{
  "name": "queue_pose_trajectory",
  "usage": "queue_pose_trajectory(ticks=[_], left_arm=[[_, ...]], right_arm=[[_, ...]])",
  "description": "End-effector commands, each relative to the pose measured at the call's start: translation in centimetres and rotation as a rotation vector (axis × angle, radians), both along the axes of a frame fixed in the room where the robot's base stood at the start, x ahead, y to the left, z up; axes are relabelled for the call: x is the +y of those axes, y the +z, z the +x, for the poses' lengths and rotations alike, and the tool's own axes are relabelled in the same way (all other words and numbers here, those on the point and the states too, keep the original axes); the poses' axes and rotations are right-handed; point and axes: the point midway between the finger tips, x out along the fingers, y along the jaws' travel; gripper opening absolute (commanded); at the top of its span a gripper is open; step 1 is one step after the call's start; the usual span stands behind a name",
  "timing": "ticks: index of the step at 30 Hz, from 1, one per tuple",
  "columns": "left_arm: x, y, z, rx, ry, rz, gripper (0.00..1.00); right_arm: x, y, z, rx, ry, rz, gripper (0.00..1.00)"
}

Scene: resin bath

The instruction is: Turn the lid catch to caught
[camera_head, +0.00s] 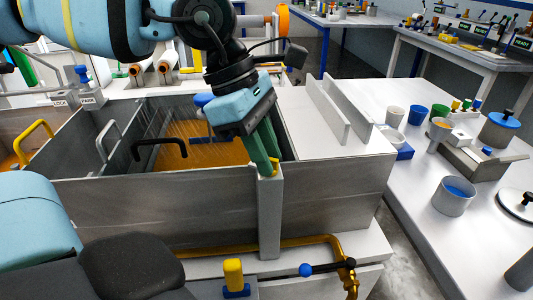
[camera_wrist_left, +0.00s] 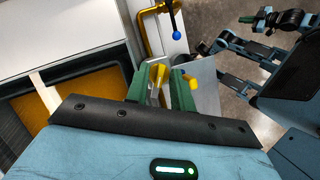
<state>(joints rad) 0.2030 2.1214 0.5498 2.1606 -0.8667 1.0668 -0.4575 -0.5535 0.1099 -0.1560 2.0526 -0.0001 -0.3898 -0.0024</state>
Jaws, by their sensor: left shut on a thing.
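The lid catch (camera_head: 275,168) shows as a small yellow piece at the top of the grey upright post on the bath's front wall. My left gripper (camera_head: 268,158) comes down on it from above, its green fingers shut on it. In the left wrist view the yellow catch (camera_wrist_left: 157,76) stands between the green fingers, which hide part of it. Its exact turn angle is hard to tell. The grey bath (camera_head: 150,205) holds orange resin. My right gripper (camera_wrist_left: 266,19) appears small at the top right of the left wrist view; its opening is unclear.
A yellow knob (camera_head: 233,272) and a blue-ended lever (camera_head: 306,270) on a yellow pipe sit low in front of the bath. A black handle (camera_head: 160,146) stands inside left. A white table (camera_head: 425,205) with cups and pots is at right, beyond a floor gap.

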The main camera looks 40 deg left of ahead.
Motion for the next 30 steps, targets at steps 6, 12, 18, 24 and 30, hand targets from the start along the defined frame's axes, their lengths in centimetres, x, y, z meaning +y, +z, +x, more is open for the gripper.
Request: queue_pose_trajectory(ticks=[6, 12, 18, 24, 30], left_arm=[[0.0, -0.2, 0.2, 0.002, -0.203, -0.002, 0.01], [0.0, -0.2, 0.3, 0.002, -0.394, -0.001, 0.01], [0.0, -0.2, 0.4, 0.002, -0.584, 0.000, 0.01], [-0.1, -0.2, 0.5, 0.001, -0.766, 0.000, 0.01], [-0.1, -0.1, 0.6, 0.001, -0.917, 0.001, 0.01]], right_arm=[[0.0, -0.6, 0.0, 0.002, 0.002, 0.000, 0.00], [-0.1, -1.3, -0.3, 0.011, 0.003, -0.001, 0.00], [-0.1, -2.1, -0.6, 0.020, 0.004, -0.001, 0.00], [-0.1, -2.6, -0.6, 0.021, 0.006, -0.004, 0.00], [-0.2, -3.0, -0.3, 0.018, 0.009, -0.006, 0.00]])
